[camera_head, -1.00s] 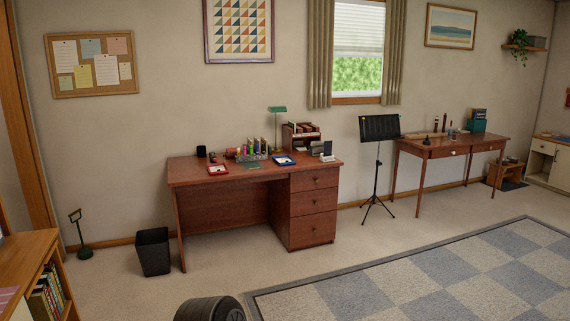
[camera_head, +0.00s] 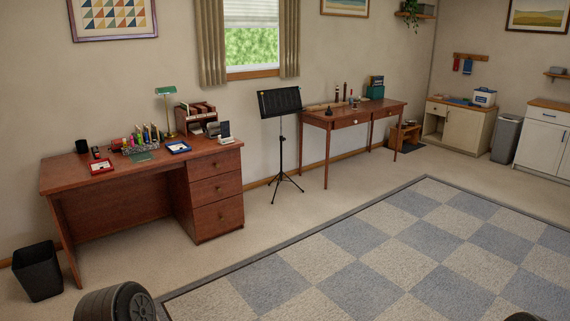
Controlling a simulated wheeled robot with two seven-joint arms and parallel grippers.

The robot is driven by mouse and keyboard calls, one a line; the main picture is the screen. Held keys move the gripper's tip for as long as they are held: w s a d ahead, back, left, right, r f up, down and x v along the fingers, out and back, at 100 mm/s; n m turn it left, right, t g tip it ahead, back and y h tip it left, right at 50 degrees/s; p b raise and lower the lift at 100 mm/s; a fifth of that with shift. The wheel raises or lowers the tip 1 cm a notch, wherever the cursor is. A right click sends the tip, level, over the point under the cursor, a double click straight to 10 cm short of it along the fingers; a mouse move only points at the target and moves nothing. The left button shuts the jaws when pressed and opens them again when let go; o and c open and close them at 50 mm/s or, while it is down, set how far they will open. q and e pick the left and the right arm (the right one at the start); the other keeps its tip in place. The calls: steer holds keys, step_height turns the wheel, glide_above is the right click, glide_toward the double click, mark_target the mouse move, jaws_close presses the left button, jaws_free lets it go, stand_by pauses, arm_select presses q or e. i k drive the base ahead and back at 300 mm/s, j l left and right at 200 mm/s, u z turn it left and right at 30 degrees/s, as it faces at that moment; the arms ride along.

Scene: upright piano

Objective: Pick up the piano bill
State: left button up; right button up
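I cannot make out which item is the piano bill at this distance. The brown desk (camera_head: 70,179) stands at the left against the wall. On it are a red tray (camera_head: 101,167) and a blue tray (camera_head: 179,147), each with something pale in it. A wooden letter rack (camera_head: 196,119) with papers stands at the back right of the desktop. A flat green item (camera_head: 139,157) lies near the front edge. Neither of my grippers is in view.
A black bin (camera_head: 38,270) stands left of the desk. A music stand (camera_head: 280,104) is between the desk and a second table (camera_head: 368,118). Cabinets (camera_head: 467,127) line the far right. The checkered rug (camera_head: 400,248) and the floor before the desk look clear.

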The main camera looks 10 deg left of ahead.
mark_target(176, 147)
steer(key=i+j+u, duration=0.15)
steer(key=i, duration=0.45)
steer(key=i+u, duration=0.1)
steer(key=i, duration=0.55)
steer(key=i+l+u, duration=0.15)
steer(key=i, duration=0.45)
steer(key=i+l+u, duration=0.15)
steer(key=i, duration=0.5)
steer(key=i+l+u, duration=0.15)
steer(key=i, duration=0.45)
steer(key=i+j+z, duration=0.1)
steer(key=i, duration=1.9)
steer(key=u, duration=0.25)
